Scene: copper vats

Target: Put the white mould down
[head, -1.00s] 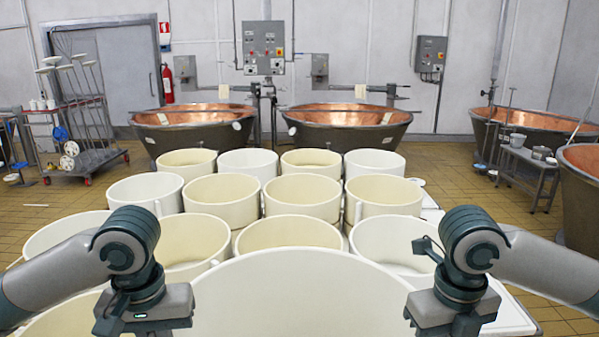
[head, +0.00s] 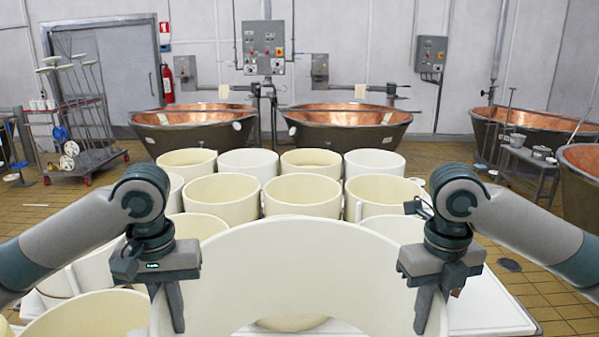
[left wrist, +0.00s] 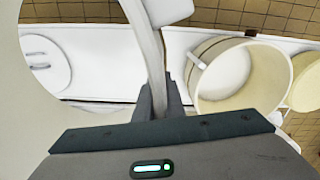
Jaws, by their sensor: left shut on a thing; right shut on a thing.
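The white mould (head: 300,265) is a large, pale, open ring at the bottom middle of the head view. My left gripper (head: 168,305) is shut on its wall at the left, and my right gripper (head: 425,305) is shut on its wall at the right. The far wall rises between the two grippers, and through the ring's opening part of another mould (head: 292,322) shows below. In the left wrist view the held wall (left wrist: 150,45) runs into my left gripper (left wrist: 160,100). The mould's near part is cut off by the frame.
Several cream and white moulds (head: 302,194) stand close together in rows beyond the held one. A white tabletop (head: 488,314) is bare at the right front. Copper vats (head: 345,117) stand further back, and a trolley (head: 82,165) is at the left.

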